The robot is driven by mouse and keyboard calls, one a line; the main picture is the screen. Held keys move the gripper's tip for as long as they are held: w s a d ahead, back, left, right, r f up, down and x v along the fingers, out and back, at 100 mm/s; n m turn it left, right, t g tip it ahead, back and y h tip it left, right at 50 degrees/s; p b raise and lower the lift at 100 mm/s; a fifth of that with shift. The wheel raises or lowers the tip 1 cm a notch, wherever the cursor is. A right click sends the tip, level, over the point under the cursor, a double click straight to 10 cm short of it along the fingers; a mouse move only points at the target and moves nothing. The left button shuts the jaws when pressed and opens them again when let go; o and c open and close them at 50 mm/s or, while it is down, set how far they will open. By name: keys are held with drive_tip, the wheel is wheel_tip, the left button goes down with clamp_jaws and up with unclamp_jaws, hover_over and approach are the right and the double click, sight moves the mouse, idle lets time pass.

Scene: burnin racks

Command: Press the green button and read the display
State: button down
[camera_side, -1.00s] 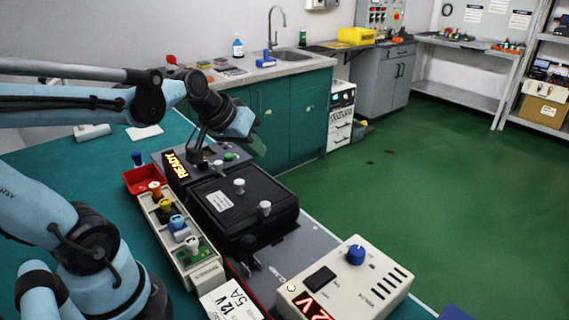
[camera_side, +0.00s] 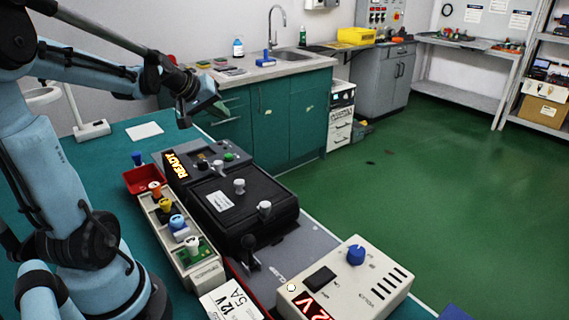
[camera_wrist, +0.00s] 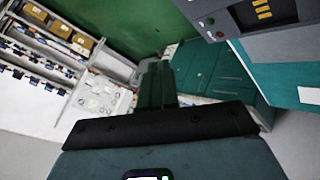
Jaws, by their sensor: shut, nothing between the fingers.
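The grey console (camera_side: 207,173) stands on the green bench in the side view. Its display (camera_side: 177,165) is lit and reads READY in yellow-orange. The green button (camera_side: 230,157) is on its top, near the far right corner, uncovered. My gripper (camera_side: 184,121) is shut and empty, raised above and behind the console, clear of the button. In the wrist view the shut fingers (camera_wrist: 156,85) point away from the console, whose lit display (camera_wrist: 262,9) is cut off at the top right.
A black box with knobs (camera_side: 245,215) stands in front of the console. A parts rack (camera_side: 207,275), a red bin (camera_side: 143,180) and a beige supply (camera_side: 345,280) are close by. A lamp base (camera_side: 92,131) is at the left. A sink counter (camera_side: 290,68) is behind.

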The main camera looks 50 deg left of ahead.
sight(225, 156)
drive_tip(key=shift+f, duration=0.15)
drive_tip(key=shift+f, duration=4.3)
drive_tip(key=shift+f, duration=0.1)
drive_tip(key=shift+f, duration=0.3)
drive_tip(key=shift+f, duration=0.4)
drive_tip(key=shift+r, duration=0.85)
drive_tip(key=shift+r, duration=0.1)
drive_tip(key=shift+r, duration=2.4)
